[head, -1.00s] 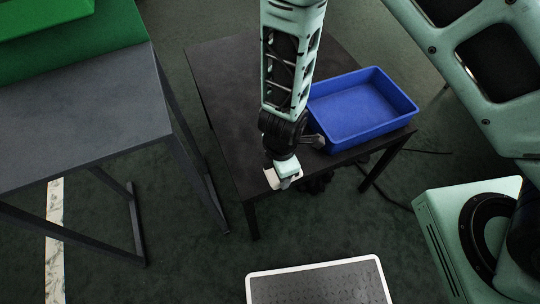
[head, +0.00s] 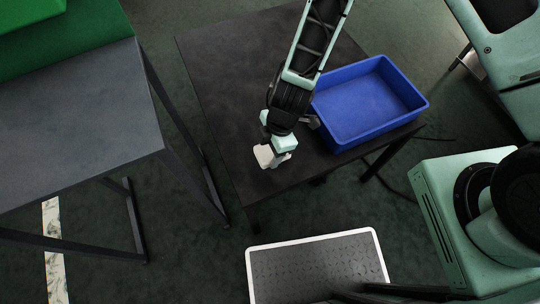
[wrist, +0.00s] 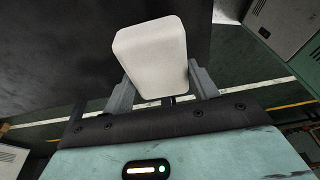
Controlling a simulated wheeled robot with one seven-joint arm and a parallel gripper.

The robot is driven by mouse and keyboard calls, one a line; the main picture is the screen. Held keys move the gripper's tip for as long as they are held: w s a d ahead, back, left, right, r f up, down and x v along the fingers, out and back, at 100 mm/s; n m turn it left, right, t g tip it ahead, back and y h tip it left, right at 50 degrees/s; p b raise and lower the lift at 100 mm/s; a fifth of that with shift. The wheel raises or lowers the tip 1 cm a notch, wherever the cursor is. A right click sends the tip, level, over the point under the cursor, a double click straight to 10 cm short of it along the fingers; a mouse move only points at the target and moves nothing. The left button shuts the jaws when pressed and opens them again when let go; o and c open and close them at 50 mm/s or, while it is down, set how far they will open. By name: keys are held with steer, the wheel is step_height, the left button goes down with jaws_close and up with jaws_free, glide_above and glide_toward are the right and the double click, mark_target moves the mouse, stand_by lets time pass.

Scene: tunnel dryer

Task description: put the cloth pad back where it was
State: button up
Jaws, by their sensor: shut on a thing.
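The cloth pad (wrist: 152,55) is a white, rounded block between the two fingers of my gripper (wrist: 163,88) in the wrist view. In the head view the pad (head: 265,155) shows as a small pale piece at the end of my gripper (head: 274,160), over the front left part of the dark table (head: 225,100). My gripper is shut on the pad. I cannot tell whether the pad touches the tabletop.
A blue open bin (head: 365,105) stands on the right part of the dark table and looks empty. A grey table (head: 75,125) with a green thing (head: 95,40) on it is at left. A white-rimmed grey mat (head: 315,268) lies on the floor in front.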

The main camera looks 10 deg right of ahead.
mark_target(270, 159)
steer(key=shift+w+d+x, duration=0.1)
steer(key=shift+d+x, duration=0.1)
steer(key=shift+x, duration=0.75)
steer(key=shift+w+d+x, duration=0.1)
steer(key=shift+d+x, duration=0.15)
steer(key=shift+x, duration=0.75)
steer(key=shift+d+x, duration=0.2)
steer(key=shift+x, duration=0.75)
steer(key=shift+f, duration=0.3)
steer(key=o, duration=1.3)
steer(key=shift+r, duration=0.15)
